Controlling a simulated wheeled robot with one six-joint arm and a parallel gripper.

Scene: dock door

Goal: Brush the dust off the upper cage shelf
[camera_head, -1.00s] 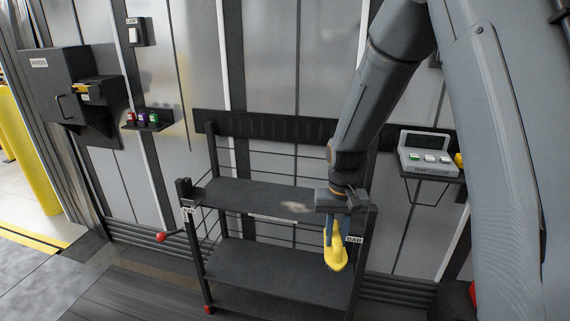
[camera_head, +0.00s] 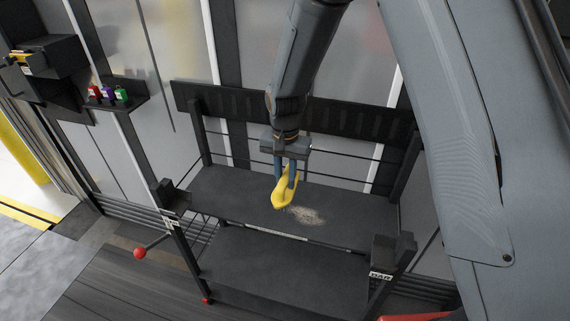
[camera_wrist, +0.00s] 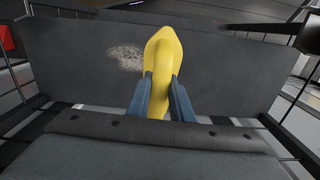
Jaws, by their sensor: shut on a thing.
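The upper cage shelf (camera_head: 345,220) is a dark grey board in a black frame, and it also fills the wrist view (camera_wrist: 70,60). A pale patch of dust (camera_head: 304,215) lies on it right of its middle. The dust shows left of the brush in the wrist view (camera_wrist: 125,56). My gripper (camera_head: 290,175) is shut on the handle of a yellow brush (camera_head: 282,196), which is over the shelf just left of the dust in the head view. The brush's bristles are hidden in the wrist view (camera_wrist: 163,52). I cannot tell whether it touches the shelf.
A lower shelf (camera_head: 285,270) sits beneath. Frame posts stand at the corners, with a labelled block (camera_head: 390,262) at the front right and a red knob (camera_head: 139,253) at the front left. A small wall shelf (camera_head: 118,97) holds coloured bottles.

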